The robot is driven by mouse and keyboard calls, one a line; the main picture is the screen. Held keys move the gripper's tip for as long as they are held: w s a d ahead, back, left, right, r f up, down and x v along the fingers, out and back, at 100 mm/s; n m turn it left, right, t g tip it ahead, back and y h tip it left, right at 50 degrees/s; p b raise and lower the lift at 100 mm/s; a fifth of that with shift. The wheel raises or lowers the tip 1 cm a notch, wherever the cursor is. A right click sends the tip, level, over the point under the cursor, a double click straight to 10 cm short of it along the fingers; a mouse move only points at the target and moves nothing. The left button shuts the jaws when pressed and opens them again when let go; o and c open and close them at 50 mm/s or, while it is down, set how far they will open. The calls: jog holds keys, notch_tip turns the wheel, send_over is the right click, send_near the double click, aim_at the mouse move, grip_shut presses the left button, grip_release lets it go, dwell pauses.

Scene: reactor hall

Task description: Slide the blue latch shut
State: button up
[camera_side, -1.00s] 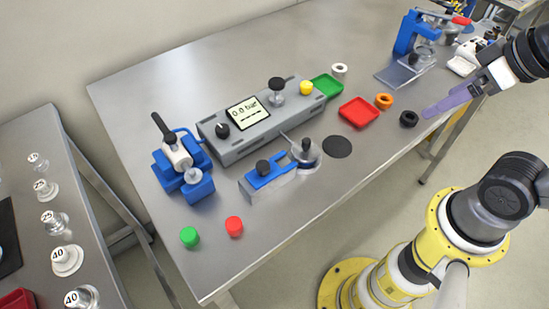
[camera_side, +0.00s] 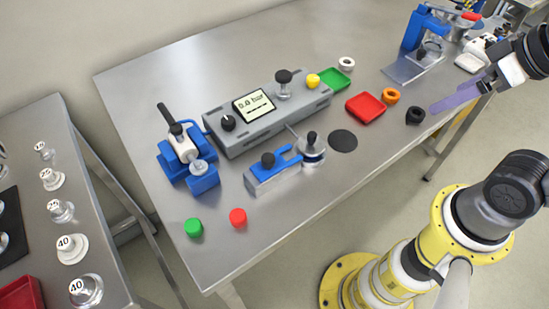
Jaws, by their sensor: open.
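The blue latch (camera_side: 265,172) is a flat blue slide with a black knob, on a low grey block near the front edge of the steel table. Its forked end reaches right toward a small metal cylinder (camera_side: 312,153) with a black top. I cannot tell whether the fork touches or surrounds the cylinder. My gripper (camera_side: 435,107), with purple fingers, is far to the right of the latch, near the table's right front edge. It is open and I see nothing between the fingers.
A grey gauge box (camera_side: 262,119) stands behind the latch. A blue clamp device (camera_side: 188,160) stands to its left. Green (camera_side: 194,227) and red (camera_side: 238,217) caps lie in front. A black disc (camera_side: 343,141), red tray (camera_side: 366,107) and black ring (camera_side: 415,116) lie between latch and gripper.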

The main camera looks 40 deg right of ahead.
jog(key=c, duration=0.3)
jog(key=shift+s+n, duration=0.2)
jog(key=shift+n, duration=0.2)
jog(key=shift+c, duration=1.4)
jog(key=shift+n, duration=0.8)
jog(key=r, duration=0.1)
jog(key=w+r, duration=0.1)
jog(key=r, duration=0.2)
jog(key=shift+w+a, duration=0.15)
jog(key=shift+w, duration=0.1)
jog(key=shift+c, duration=0.2)
jog(key=w+a+r+n+g, duration=0.1)
jog(key=w+a+r+n, duration=0.1)
jog(key=w+r+n, duration=0.15)
jog(key=n+g, duration=0.5)
jog(key=n, duration=0.4)
send_over(268, 157)
notch_tip(268, 157, down, 4)
notch_tip(268, 157, down, 14)
jog(key=shift+r, duration=0.1)
